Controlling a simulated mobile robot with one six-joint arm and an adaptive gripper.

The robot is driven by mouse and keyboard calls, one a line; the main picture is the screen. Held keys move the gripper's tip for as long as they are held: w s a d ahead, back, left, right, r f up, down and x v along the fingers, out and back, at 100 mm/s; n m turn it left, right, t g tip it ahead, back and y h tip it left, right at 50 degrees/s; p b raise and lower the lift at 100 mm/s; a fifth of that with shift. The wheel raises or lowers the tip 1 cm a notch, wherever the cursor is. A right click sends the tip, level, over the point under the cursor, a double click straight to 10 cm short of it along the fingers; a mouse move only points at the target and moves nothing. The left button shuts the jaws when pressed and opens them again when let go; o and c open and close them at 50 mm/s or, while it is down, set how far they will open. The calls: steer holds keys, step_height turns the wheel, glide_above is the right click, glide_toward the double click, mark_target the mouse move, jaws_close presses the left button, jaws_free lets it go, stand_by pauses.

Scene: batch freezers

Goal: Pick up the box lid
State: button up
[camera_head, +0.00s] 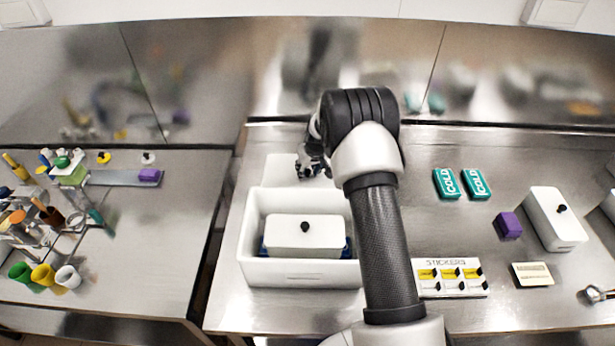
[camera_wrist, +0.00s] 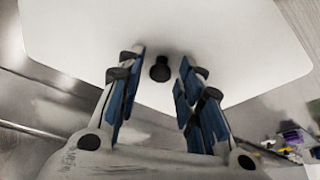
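The white box lid (camera_head: 279,172) lies flat on the bench behind the large open white box (camera_head: 250,225). Its right part is hidden behind my gripper (camera_head: 311,172) and arm. In the wrist view the lid (camera_wrist: 225,30) fills the upper middle, with a black knob (camera_wrist: 160,70) on it. My gripper (camera_wrist: 161,60) is open, with blue-padded fingers apart on the left and right of the knob. I see no finger touching the knob; the exact height gap is unclear.
A smaller white container (camera_head: 290,238) with a black knob sits inside the open box. To the right are teal COLD packs (camera_head: 461,184), a sticker rack (camera_head: 449,278), a purple block (camera_head: 508,225) and another white container (camera_head: 552,218). A metal wall (camera_head: 270,70) stands behind.

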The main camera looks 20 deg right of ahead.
steer(key=c, duration=0.7)
